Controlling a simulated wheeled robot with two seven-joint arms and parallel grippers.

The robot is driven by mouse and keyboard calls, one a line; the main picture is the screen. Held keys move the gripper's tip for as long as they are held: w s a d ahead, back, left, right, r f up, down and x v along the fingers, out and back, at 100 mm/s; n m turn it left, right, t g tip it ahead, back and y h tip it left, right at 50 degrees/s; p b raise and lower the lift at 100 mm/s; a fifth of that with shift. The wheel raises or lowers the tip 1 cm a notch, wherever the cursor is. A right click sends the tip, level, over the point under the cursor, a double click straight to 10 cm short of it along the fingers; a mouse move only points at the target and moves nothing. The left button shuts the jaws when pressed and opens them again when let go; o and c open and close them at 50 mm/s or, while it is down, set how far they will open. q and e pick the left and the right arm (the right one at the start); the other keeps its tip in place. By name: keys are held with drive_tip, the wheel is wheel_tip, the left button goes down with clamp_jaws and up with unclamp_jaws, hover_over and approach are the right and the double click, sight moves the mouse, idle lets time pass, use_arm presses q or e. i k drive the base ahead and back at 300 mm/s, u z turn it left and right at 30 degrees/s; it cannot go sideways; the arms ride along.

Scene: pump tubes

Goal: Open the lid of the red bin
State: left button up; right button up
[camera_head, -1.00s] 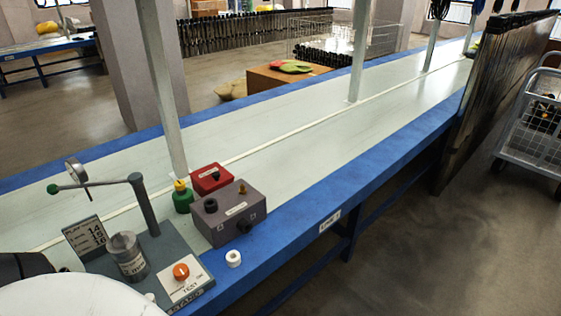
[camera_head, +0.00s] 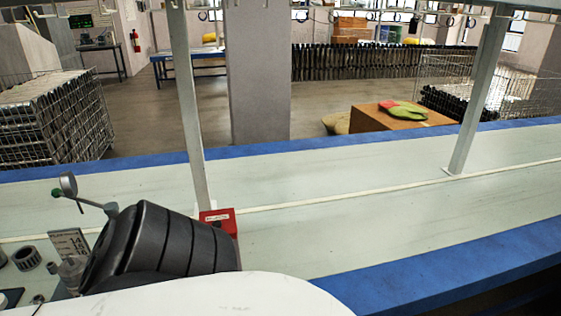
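No bin with a lid that I can make out as the red bin is in view. A small red box (camera_head: 222,217) with a white label stands on the long bench (camera_head: 360,213), beside a grey post. A dark ribbed part, which looks like my own arm, covers the bench in front of it and hides the box's lower part.
A gauge stand (camera_head: 69,186) and a small sign (camera_head: 68,244) are at the left of the bench. Grey posts (camera_head: 190,110) rise from the bench. A wire cage (camera_head: 55,115) stands behind it at left, a brown crate (camera_head: 400,120) behind at right. The bench's right side is clear.

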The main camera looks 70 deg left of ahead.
sight(226, 219)
drive_tip(key=i, duration=1.15)
drive_tip(key=u, duration=4)
